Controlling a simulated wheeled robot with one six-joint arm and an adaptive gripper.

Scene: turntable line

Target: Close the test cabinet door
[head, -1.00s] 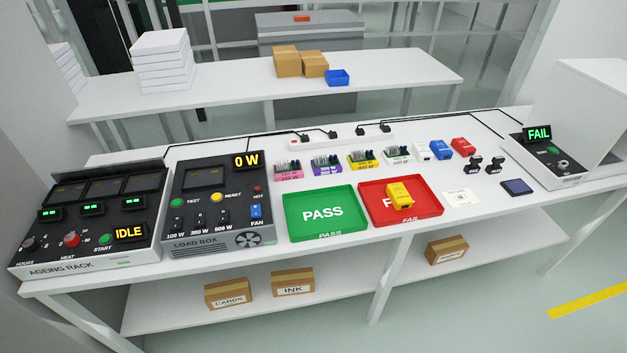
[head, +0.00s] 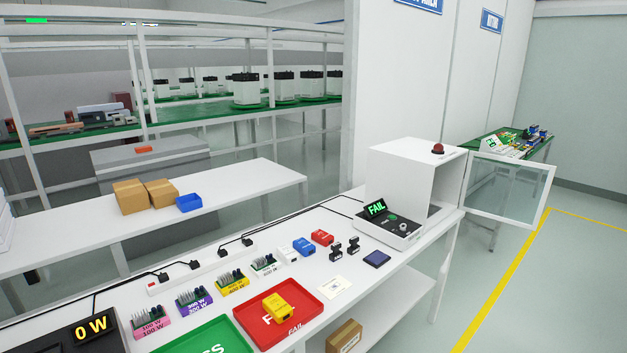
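The test cabinet (head: 398,172) is a white box at the right end of the bench. Its front base panel carries a green FAIL display (head: 375,208), and a red dome button (head: 438,149) sits on its top. The cabinet door (head: 510,190) is a clear pane in a white frame. It stands open, swung out to the right past the bench end. The inside of the cabinet looks empty from here, though only part of it shows. My gripper is not in view.
A red FAIL tray (head: 253,341) holds a yellow unit (head: 278,306). Black stamps (head: 336,251), a dark blue pad (head: 376,259) and a white card (head: 335,285) lie on the bench left of the cabinet. Floor right of the bench is clear, with a yellow line (head: 500,283).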

